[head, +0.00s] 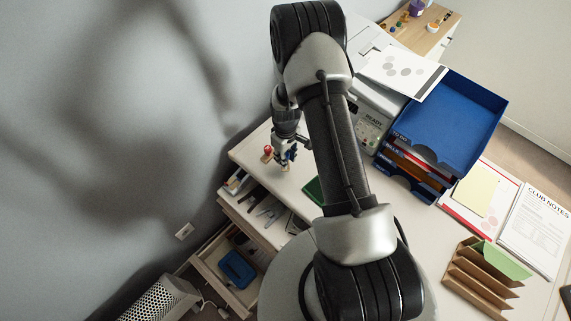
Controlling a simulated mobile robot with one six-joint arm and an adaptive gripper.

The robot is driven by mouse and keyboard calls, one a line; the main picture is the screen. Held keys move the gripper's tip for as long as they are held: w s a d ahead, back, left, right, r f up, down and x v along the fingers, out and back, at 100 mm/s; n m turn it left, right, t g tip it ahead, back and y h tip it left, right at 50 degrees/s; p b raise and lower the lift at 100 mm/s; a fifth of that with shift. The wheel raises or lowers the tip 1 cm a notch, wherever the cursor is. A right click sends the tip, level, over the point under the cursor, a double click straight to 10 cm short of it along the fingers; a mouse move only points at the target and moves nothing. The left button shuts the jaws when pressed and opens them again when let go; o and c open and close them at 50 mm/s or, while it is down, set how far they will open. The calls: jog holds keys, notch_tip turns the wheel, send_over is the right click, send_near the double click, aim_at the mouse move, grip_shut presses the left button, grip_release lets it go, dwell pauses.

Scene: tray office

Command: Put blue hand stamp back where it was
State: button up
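My gripper (285,160) points down over the back left corner of the desk, beside a red-topped hand stamp (268,150). A small blue thing, likely the blue hand stamp (291,153), shows at my fingertips. It is partly hidden by the fingers. It is too small to tell whether the fingers are closed on it or around it, or whether it touches the desk. A green pad (314,190) lies on the desk to the right of the gripper, partly behind my arm.
Open drawers hold small tools and a blue box (237,269). A printer (372,112), a blue letter tray stack (450,120), papers (535,230) and a brown file sorter (478,282) stand to the right. The wall is close on the left.

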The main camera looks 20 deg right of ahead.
jog(key=shift+f+b, duration=0.4)
jog(key=shift+f, duration=1.7)
jog(key=shift+f, duration=0.1)
jog(key=o, duration=0.9)
